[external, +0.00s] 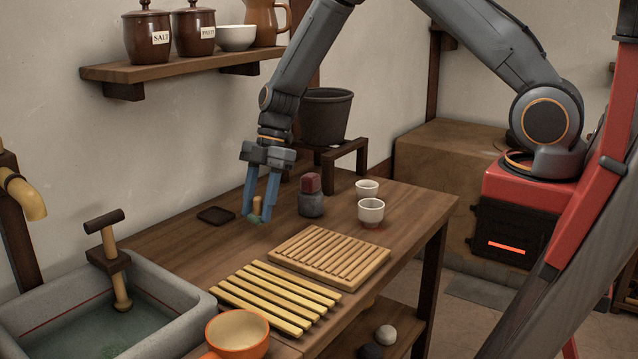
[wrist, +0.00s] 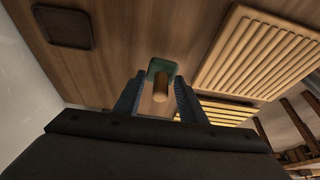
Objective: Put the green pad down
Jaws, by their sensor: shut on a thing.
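The green pad (external: 255,218) has a short wooden handle and sits between the blue fingers of my gripper (external: 257,212). In the wrist view, the green pad (wrist: 161,66) shows beyond the fingertips, with its handle pointing back between the fingers. My gripper (wrist: 159,98) is shut on it and points down over the wooden table. I cannot tell whether the pad touches the tabletop. A small dark square tray (external: 216,215) lies on the table to the left of the pad; it also shows at the upper left of the wrist view (wrist: 63,27).
A grey jar with a dark red top (external: 311,196) and two white cups (external: 370,211) stand to the right. A ridged wooden board (external: 331,256) and a yellow slatted rack (external: 275,297) lie in front. A stone sink (external: 178,290) is at left. Bare table surrounds the pad.

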